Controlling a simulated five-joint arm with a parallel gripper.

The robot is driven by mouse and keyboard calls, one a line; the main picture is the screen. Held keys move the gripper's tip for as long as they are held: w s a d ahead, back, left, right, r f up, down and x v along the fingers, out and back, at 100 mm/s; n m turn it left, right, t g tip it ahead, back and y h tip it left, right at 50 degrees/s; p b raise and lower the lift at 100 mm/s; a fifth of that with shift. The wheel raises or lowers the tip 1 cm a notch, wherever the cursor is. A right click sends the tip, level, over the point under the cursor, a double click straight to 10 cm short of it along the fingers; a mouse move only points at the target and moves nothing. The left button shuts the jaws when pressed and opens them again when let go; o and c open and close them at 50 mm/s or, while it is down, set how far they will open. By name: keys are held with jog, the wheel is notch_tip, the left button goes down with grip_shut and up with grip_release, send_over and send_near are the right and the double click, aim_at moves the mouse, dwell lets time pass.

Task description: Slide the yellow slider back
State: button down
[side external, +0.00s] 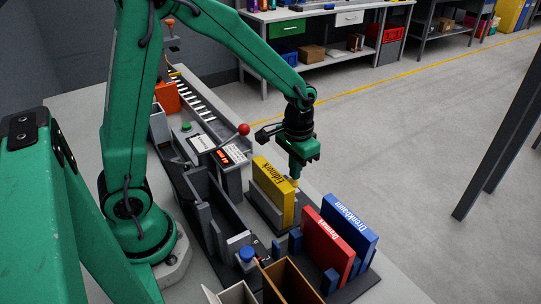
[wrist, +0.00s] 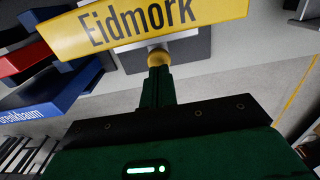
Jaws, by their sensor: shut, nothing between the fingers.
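The yellow slider (side external: 273,190) is an upright slab marked "Eidmork", standing in a grey slotted base (side external: 262,208) beside the red and blue slabs. It spans the top of the wrist view (wrist: 150,22). My gripper (side external: 295,177) points down at the slab's far right end, with its fingers together and empty. In the wrist view my gripper (wrist: 158,72) ends at a round yellow knob (wrist: 158,57) by the slab's edge. I cannot tell whether the fingertips touch the knob or the slab.
A red slab (side external: 328,243) and a blue slab (side external: 350,226) stand to the right. A control box with a red-ball lever (side external: 243,129) is behind left.

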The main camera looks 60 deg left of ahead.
jog(key=shift+r, duration=2.45)
jog(key=shift+s+r, duration=0.1)
jog(key=s+a+r+t, duration=0.2)
jog(key=s+r+t, duration=0.3)
jog(key=s+r, duration=0.6)
jog(key=s, duration=0.3)
jog(key=shift+s+t, duration=0.3)
